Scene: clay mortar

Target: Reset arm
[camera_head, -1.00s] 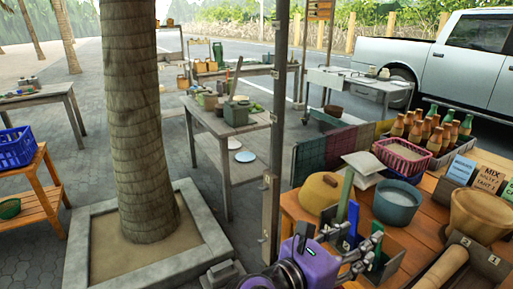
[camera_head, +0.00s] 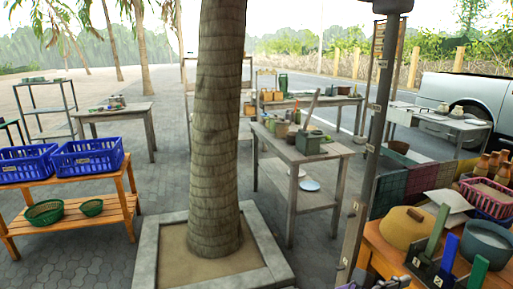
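Only a small dark part of a gripper, which looks like my left one (camera_head: 388,284), shows at the bottom edge, in front of the wooden table (camera_head: 375,240) at the lower right. Its fingers are mostly cut off, so I cannot tell whether it is open or shut, or whether it holds anything. My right gripper is out of view. On the wooden table stand a round tan pot (camera_head: 406,227), a blue-grey bowl (camera_head: 487,240) cut by the right edge, and a dark holder with green and blue upright pieces (camera_head: 438,228).
A tree trunk (camera_head: 216,130) in a square stone planter (camera_head: 160,240) stands in the middle. A dark post (camera_head: 368,160) rises left of the wooden table. Blue crates (camera_head: 88,158) sit on an orange rack at left. Paving lies open at the lower left.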

